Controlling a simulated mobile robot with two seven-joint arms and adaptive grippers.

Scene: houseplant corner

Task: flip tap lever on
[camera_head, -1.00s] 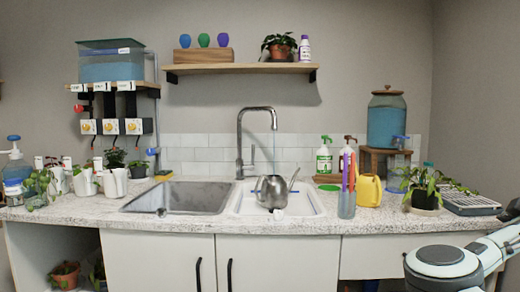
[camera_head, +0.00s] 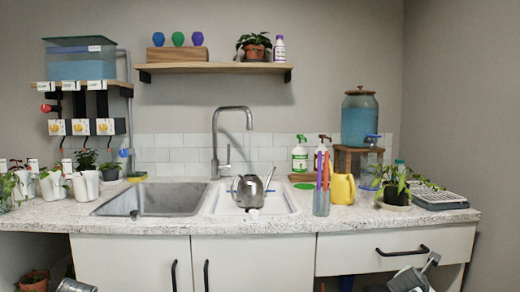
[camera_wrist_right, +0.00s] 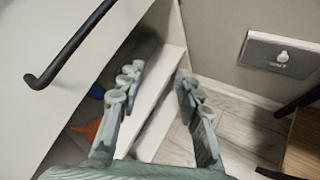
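The tall grey tap (camera_head: 215,140) stands behind the sink, its curved spout over the right white basin (camera_head: 283,203). Its small side lever (camera_head: 228,154) is on the right of the tap body and looks upright. A metal watering can (camera_head: 248,191) stands in the right basin beneath the spout. My right gripper (camera_wrist_right: 156,88) shows in the right wrist view, open and empty, its fingers apart, low beside the cabinet front. It is well away from the tap. My left gripper is not in view.
A glass of coloured sticks (camera_head: 321,203) and a yellow jug (camera_head: 342,189) stand right of the sink. A blue-filled dispenser (camera_head: 360,120) sits on a wooden stand further right. A black drawer handle (camera_wrist_right: 66,48) is close to my right gripper.

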